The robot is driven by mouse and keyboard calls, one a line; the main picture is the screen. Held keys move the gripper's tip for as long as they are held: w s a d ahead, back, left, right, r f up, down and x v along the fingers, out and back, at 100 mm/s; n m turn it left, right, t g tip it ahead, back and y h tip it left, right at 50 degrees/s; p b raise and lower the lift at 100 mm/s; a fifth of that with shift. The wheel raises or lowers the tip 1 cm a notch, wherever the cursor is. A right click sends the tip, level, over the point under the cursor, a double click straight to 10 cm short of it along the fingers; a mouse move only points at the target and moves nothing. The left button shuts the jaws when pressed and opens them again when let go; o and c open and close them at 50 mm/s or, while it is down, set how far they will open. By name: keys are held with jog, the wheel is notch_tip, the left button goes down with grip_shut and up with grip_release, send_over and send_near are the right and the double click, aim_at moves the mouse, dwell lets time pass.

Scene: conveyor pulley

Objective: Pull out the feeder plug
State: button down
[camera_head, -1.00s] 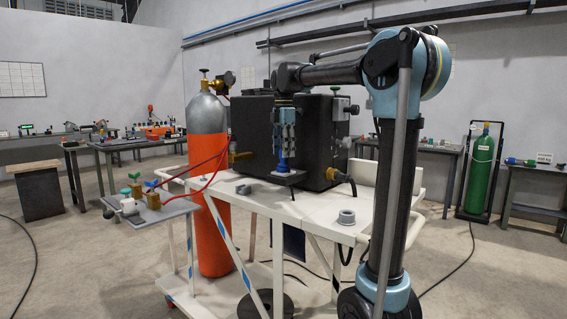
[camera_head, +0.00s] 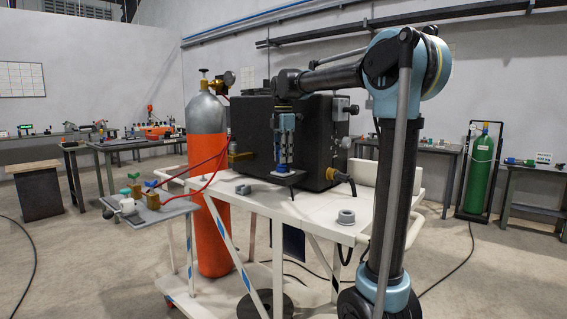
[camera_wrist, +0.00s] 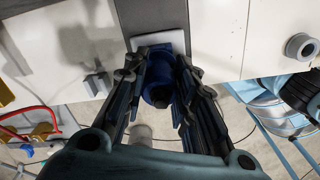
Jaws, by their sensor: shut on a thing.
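The blue plug (camera_wrist: 160,76) sits between the two dark fingers of my gripper (camera_wrist: 158,92) in the wrist view, with fingers along both its sides. In the head view my gripper (camera_head: 284,163) points down at the front of the black box (camera_head: 255,155) and is shut on the plug. The fingers largely hide the plug there. A small dark shelf (camera_head: 275,178) juts from the box just below the plug. I cannot tell whether the plug is seated in it or lifted clear.
The box stands on a white cart (camera_head: 315,208) with a grey ring (camera_head: 346,216) and a small grey part (camera_head: 243,189) on top. An orange gas cylinder (camera_head: 212,200) stands at the left, with red hoses running to a side shelf (camera_head: 175,209). A black cable plugs in low on the right.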

jog(key=shift+r, duration=0.7)
dwell(0.6)
jog(key=shift+r, duration=4.05)
